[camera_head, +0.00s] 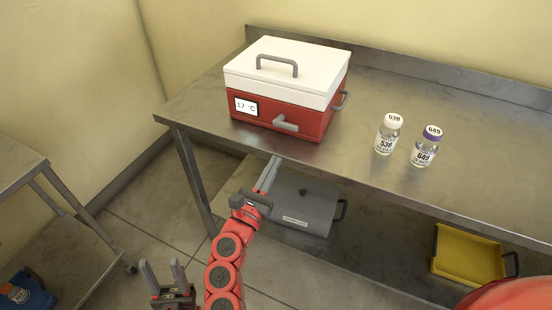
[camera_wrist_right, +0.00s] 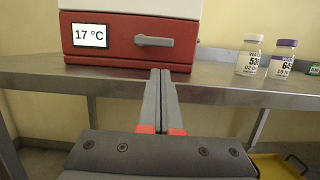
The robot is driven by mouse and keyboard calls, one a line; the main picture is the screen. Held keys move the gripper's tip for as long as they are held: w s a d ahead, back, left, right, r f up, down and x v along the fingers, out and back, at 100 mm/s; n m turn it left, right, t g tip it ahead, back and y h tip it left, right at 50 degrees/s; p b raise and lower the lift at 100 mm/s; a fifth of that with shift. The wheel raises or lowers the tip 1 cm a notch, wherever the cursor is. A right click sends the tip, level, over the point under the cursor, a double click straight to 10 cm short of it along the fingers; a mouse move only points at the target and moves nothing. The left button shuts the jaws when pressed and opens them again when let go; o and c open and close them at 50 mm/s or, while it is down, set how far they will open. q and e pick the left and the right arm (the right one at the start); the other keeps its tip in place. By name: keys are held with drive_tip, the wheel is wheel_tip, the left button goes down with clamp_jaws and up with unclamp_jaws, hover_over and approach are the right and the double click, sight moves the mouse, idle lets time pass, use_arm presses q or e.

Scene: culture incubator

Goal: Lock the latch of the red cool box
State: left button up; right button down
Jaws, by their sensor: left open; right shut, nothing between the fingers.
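The red cool box (camera_head: 272,113) stands on the steel table with its white lid (camera_head: 300,69) closed on top. A small display on its front reads 17 °C. The grey latch (camera_head: 287,123) is on the front face; in the right wrist view the latch (camera_wrist_right: 153,41) lies roughly horizontal. My right gripper (camera_head: 275,160) is shut and empty, just in front of the table edge and below the latch, apart from it. In the right wrist view the right gripper (camera_wrist_right: 160,72) points at the box's lower front. My left gripper (camera_head: 162,266) is open and empty, low at the left, away from the table.
Two vials, a white-capped one (camera_head: 389,134) and a purple-capped one (camera_head: 426,146), stand right of the box on the steel table (camera_head: 350,180). A grey box (camera_head: 306,208) and a yellow bin (camera_head: 466,256) sit below. Another table (camera_head: 22,165) is at the left.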

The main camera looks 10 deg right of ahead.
sight(286, 149)
drive_tip(key=p+x, duration=0.1)
drive_tip(key=x, duration=0.7)
drive_tip(key=shift+w+d, duration=0.1)
drive_tip(key=shift+d, duration=0.05)
drive_tip(key=shift+w, duration=0.1)
